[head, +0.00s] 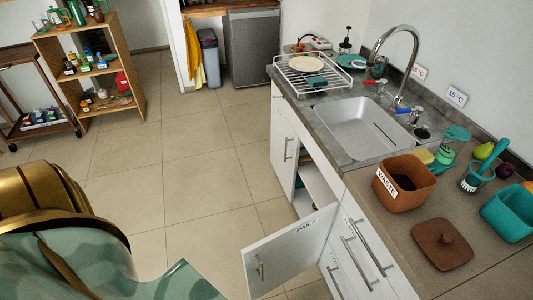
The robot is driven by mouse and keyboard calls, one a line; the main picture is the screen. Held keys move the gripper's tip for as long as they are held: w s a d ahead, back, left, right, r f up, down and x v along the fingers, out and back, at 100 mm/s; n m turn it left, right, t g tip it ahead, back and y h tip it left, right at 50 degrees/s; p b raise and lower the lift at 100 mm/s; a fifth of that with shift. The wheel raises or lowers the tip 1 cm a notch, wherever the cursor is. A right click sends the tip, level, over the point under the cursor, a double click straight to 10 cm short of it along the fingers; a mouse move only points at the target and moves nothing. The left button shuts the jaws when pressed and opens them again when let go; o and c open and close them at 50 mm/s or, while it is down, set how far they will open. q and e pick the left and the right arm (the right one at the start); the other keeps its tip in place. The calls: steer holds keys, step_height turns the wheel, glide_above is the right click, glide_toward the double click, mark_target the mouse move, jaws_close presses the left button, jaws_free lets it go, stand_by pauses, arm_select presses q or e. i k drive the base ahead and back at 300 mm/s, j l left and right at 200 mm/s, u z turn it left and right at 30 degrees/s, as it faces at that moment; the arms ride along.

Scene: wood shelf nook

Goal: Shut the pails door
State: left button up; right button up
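The white pails door (285,255) stands wide open, sticking out from the counter front into the floor space. A dark label reading PAILS is near its top edge, and its bar handle (260,269) is near the free left edge. Its right edge meets the cabinet beside the drawers. Behind it the cabinet opening (312,185) under the sink shows a pale inner shelf; the lower part is hidden by the door. Neither of my grippers is in view; only gold and green parts of my own body show at the lower left.
Left of the opening is a closed white door (287,140) with a bar handle; drawers (355,255) are on the right. The counter holds a sink (365,130), a waste bin (404,185) and a brown lid (442,243). The tiled floor (190,160) left of the door is clear.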

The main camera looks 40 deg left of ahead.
mark_target(269, 262)
steer(key=k+u, duration=0.15)
steer(key=u, duration=0.3)
steer(key=k+u, duration=0.1)
steer(key=u, duration=0.3)
